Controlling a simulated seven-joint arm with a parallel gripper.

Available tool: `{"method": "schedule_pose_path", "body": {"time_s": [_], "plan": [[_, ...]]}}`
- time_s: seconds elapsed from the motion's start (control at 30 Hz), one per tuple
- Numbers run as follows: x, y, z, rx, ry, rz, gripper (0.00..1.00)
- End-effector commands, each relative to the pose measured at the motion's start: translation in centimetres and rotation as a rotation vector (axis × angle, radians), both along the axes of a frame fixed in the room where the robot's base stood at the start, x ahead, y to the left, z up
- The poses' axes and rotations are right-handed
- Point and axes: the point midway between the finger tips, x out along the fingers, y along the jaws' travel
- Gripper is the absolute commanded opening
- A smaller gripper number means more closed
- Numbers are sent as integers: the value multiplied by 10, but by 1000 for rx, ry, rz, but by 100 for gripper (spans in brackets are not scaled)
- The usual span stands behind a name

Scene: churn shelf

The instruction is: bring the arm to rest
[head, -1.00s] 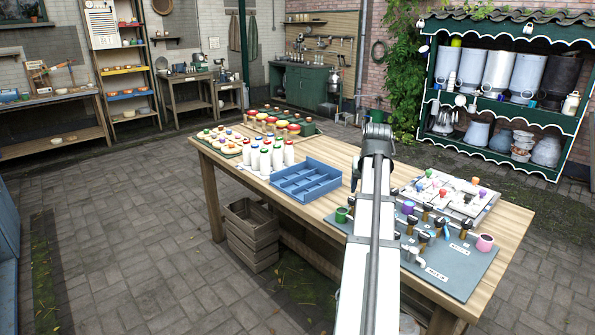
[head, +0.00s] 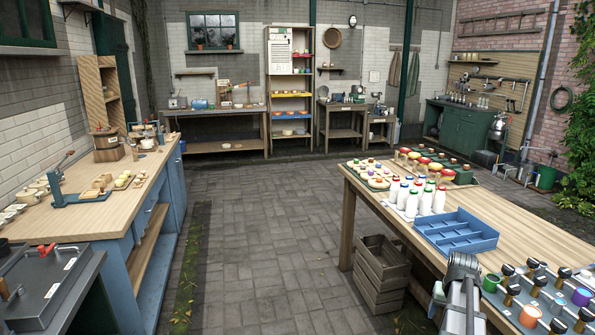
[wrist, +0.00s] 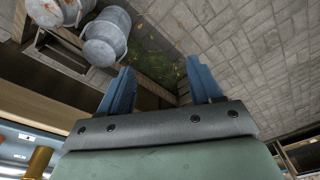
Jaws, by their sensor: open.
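My gripper (wrist: 160,85) shows in the wrist view with its two blue fingers apart and nothing between them. Brick paving and a mossy strip show beyond the fingertips. In the head view, part of my arm (head: 461,290) stands at the bottom edge, in front of the near side of the wooden table (head: 520,215). The gripper itself cannot be made out in the head view.
In the wrist view, grey metal churns (wrist: 105,38) stand at upper left. On the table are white bottles (head: 411,198), a blue divided tray (head: 456,234) and several knobs. A crate (head: 380,275) stands beside it. A blue workbench (head: 110,205) is left; paving between is clear.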

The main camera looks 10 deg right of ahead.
Motion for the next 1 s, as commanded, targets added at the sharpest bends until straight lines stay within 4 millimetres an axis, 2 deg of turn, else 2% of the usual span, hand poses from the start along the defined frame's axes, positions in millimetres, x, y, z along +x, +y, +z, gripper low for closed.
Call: {"method": "schedule_pose_path", "body": {"time_s": [0.03,0.1,0.27,0.47,0.77,1.0], "plan": [[1,16,-19,15,18,18,64],[4,35,-41,30,40,39,64],[4,79,-91,63,92,88,64],[-4,135,-149,99,159,151,64],[-36,218,-227,145,267,244,64],[-77,278,-281,171,358,318,64]]}}
